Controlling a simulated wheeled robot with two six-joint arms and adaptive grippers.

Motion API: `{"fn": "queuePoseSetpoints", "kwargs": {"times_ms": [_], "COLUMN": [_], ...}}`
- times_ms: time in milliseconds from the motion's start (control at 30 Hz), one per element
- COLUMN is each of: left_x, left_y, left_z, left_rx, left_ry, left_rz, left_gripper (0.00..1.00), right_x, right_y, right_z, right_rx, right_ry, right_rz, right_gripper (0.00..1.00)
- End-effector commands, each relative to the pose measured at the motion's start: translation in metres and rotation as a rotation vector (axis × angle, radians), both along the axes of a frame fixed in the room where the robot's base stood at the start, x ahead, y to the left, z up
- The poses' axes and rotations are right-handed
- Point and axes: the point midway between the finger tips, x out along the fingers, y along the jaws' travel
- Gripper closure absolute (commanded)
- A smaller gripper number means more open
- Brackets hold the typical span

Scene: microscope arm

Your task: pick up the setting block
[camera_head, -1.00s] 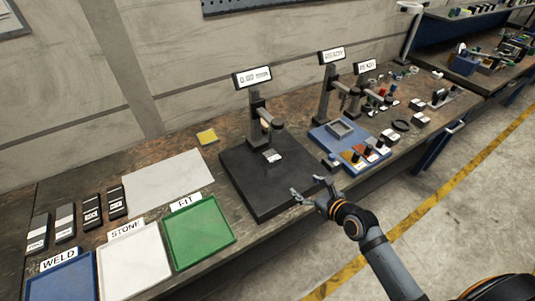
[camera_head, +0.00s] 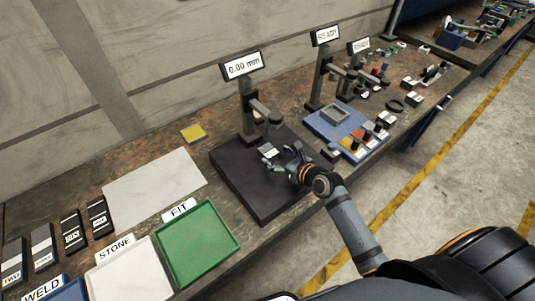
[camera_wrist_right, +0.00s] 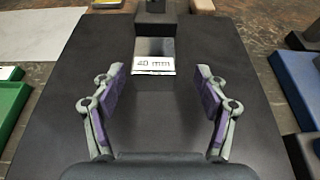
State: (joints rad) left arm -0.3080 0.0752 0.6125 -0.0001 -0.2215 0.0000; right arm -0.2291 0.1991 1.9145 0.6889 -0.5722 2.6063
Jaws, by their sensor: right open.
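The setting block (camera_head: 268,151) is a small dark grey block on the black plate (camera_head: 238,182) under the gauge arm. In the right wrist view the block (camera_wrist_right: 154,48) shows a white label reading "40 mm" on its near face. My right gripper (camera_head: 287,157) is just in front of the block, to its right in the head view. In the right wrist view the open gripper (camera_wrist_right: 159,75) has purple-padded fingers spread on either side of the block's line, with nothing between them. The block lies just beyond the fingertips. My left gripper is not in view.
The gauge stand (camera_head: 247,105) with a "0.00 mm" display rises behind the block. A blue fixture tray (camera_head: 318,122) stands to the right. Green (camera_head: 198,243) and white (camera_head: 130,272) trays lie to the left. The black plate around the block is clear.

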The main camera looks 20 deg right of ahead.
Motion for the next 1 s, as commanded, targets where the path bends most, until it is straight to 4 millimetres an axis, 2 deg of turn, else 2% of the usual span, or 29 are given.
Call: {"fn": "queuePoseSetpoints", "kwargs": {"times_ms": [100,167,333,567,667,1000], "left_x": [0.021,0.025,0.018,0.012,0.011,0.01], "left_y": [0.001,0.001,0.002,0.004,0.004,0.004], "left_z": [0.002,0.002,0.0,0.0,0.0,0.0], "left_rx": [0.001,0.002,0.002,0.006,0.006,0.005], "left_ry": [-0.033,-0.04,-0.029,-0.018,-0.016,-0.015], "left_rz": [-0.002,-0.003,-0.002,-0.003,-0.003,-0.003], "left_gripper": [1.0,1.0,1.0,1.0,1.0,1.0], "right_x": [0.012,0.021,0.039,0.041,0.041,0.041], "right_y": [0.009,0.015,0.022,0.023,0.022,0.022], "right_z": [-0.005,-0.01,-0.019,-0.02,-0.02,-0.02], "right_rx": [0.006,0.006,0.002,-0.001,-0.001,-0.001], "right_ry": [-0.001,-0.001,0.0,0.0,0.0,0.0], "right_rz": [-0.002,-0.002,-0.002,-0.002,-0.002,-0.002], "right_gripper": [0.26,0.26,0.26,0.26,0.37,0.83]}}
